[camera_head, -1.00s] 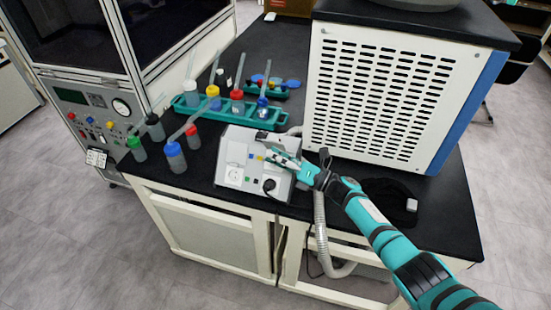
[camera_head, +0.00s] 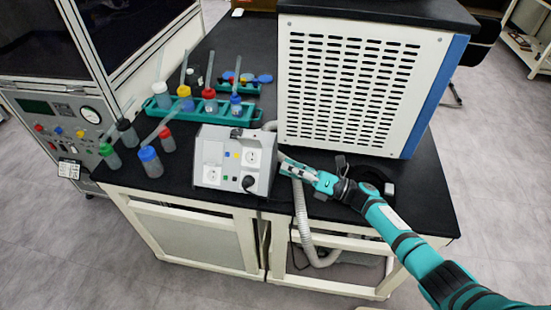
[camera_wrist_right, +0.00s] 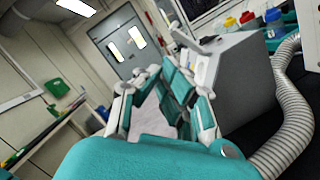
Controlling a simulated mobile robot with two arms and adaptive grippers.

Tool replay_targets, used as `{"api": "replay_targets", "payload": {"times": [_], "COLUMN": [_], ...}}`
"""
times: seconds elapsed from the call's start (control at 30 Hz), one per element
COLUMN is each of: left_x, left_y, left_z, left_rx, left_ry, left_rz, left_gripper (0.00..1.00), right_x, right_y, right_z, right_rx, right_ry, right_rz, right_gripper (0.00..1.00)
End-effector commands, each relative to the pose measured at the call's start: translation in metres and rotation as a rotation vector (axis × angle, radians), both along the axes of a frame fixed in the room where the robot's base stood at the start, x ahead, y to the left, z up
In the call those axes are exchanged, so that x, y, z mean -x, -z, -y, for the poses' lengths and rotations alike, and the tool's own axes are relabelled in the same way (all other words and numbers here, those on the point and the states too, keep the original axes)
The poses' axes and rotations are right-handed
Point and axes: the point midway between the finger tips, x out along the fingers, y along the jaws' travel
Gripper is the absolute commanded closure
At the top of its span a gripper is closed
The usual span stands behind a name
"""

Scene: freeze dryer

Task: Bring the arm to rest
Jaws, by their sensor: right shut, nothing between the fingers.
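My right arm (camera_head: 400,235) is teal and black and reaches in from the lower right in the head view. Its gripper (camera_head: 290,168) is shut and empty, just right of the grey socket box (camera_head: 222,180) at the front of the black bench. In the right wrist view the gripper fingers (camera_wrist_right: 165,95) show beside the grey side of the box (camera_wrist_right: 243,85). I cannot tell whether the fingers touch the box. My left gripper is out of view.
The white vented freeze dryer (camera_head: 350,95) stands behind the arm. A teal rack (camera_head: 165,113) and several capped bottles stand left of and behind the box. A grey corrugated hose (camera_head: 302,215) hangs over the bench's front edge (camera_head: 345,225). Floor lies clear at right.

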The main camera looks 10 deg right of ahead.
Motion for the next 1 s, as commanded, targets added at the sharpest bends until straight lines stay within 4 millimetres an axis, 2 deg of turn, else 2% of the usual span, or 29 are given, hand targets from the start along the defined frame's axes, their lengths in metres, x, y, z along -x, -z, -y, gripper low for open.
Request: {"api": "replay_targets", "payload": {"times": [0.23,0.37,0.5,0.63,0.77,0.87,0.9,1.0], "left_x": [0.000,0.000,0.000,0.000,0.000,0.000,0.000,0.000], "left_y": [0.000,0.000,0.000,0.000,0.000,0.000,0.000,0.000], "left_z": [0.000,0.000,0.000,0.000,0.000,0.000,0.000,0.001], "left_rx": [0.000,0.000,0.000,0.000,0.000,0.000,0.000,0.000], "left_ry": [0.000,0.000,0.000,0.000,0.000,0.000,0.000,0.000], "left_rz": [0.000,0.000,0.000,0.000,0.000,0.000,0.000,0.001], "left_gripper": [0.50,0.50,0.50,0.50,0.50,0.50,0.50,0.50], "right_x": [0.003,-0.001,-0.007,0.003,0.037,0.081,0.101,0.148], "right_y": [0.001,0.001,0.002,0.012,0.032,0.049,0.055,0.065], "right_z": [0.004,-0.001,0.001,0.022,0.050,0.068,0.075,0.084], "right_rx": [-0.004,-0.062,-0.235,-0.470,-0.719,-0.908,-0.978,-1.114], "right_ry": [0.005,0.086,0.299,0.545,0.781,0.961,1.031,1.180], "right_rz": [-0.006,-0.089,-0.325,-0.633,-0.955,-1.203,-1.295,-1.483], "right_gripper": [1.00,1.00,1.00,1.00,1.00,1.00,1.00,1.00]}}
